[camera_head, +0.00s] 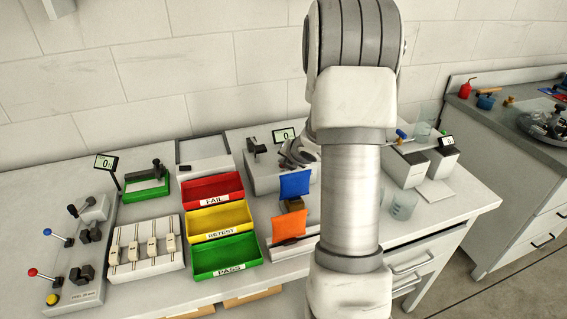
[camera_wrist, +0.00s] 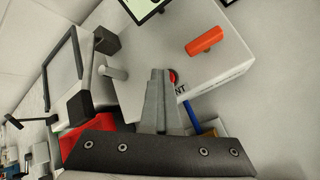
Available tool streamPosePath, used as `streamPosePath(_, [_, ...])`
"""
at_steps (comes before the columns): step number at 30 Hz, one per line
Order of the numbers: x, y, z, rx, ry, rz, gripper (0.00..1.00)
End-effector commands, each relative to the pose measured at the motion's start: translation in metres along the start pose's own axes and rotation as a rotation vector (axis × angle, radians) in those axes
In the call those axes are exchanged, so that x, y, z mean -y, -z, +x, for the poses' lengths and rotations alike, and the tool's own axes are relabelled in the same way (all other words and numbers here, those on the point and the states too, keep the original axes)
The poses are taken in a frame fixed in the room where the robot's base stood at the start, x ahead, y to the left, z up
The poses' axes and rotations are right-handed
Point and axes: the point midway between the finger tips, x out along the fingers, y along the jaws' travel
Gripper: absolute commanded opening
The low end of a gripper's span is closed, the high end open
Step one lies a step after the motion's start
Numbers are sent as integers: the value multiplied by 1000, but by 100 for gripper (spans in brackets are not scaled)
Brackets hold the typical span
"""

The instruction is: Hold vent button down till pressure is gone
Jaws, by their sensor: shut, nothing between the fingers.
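The vent button (camera_wrist: 174,77) is red and sits on a white box (camera_wrist: 190,75), beside lettering of which only "NT" shows. In the wrist view my gripper (camera_wrist: 160,74) is shut and empty, its fingertips right at the button and covering part of it. I cannot tell whether they touch it or press it down. In the head view my gripper (camera_head: 298,152) is at the white box (camera_head: 266,172), partly hidden by my arm, and the button is hidden. A small display (camera_head: 284,135) behind the box seems to read 0.
An orange-red handle (camera_wrist: 205,41) and a grey post (camera_wrist: 113,73) stand on the box near my fingers. Blue (camera_head: 294,184) and orange (camera_head: 289,224) panels stand in front. Red (camera_head: 213,190), yellow and green bins are to the left.

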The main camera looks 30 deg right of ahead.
Motion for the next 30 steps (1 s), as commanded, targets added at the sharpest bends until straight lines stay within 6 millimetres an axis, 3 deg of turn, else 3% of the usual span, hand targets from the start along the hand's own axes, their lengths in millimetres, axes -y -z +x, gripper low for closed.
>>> streamPosePath(30, [-19, -20, -25, 1, 0, -1, 0])
